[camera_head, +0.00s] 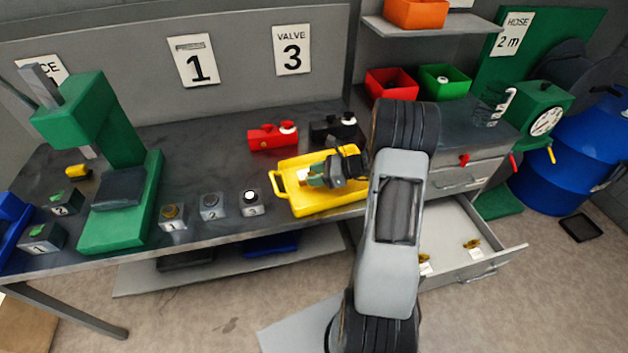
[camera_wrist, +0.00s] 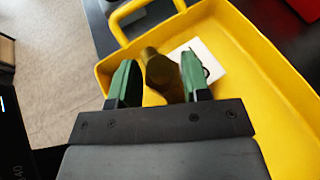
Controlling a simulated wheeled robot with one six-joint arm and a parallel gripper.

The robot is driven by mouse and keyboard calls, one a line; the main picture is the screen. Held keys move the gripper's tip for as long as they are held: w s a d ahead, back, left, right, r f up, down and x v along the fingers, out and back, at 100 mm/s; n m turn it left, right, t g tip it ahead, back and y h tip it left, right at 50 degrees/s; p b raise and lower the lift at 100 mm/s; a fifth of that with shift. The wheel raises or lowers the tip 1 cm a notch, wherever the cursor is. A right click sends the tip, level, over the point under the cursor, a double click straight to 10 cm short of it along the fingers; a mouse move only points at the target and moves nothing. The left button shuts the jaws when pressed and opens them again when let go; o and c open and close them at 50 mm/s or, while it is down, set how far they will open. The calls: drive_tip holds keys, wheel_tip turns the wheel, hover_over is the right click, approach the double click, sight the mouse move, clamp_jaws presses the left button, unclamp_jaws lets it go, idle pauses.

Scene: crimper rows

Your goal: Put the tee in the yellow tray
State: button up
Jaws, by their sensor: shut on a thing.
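The yellow tray (camera_head: 352,203) lies on the workbench, with a loop handle at its left end. It also fills much of the wrist view (camera_wrist: 262,75). My gripper (camera_head: 313,177) is over the tray. In the wrist view its two green fingers (camera_wrist: 158,66) are shut on a brass piece (camera_wrist: 162,78), which looks like the tee. A white tag (camera_wrist: 202,62) shows beside the piece, inside the tray's outline. I cannot tell whether the piece touches the tray floor. In the head view the fingers mostly hide it.
A red valve block (camera_head: 272,137) and a black one (camera_head: 333,128) stand behind the tray. Several small grey blocks (camera_head: 212,206) stand to its left, near a green press (camera_head: 125,195). An open drawer (camera_head: 505,256) at right holds brass fittings with tags.

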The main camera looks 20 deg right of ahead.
drive_tip(key=shift+w+a+f, duration=0.1)
drive_tip(key=shift+w+f, duration=0.15)
drive_tip(key=shift+f, duration=0.1)
drive_tip(key=shift+w+f, duration=0.15)
drive_tip(key=shift+f, duration=1.5)
drive_tip(key=shift+f, duration=0.1)
drive_tip(key=o, duration=1)
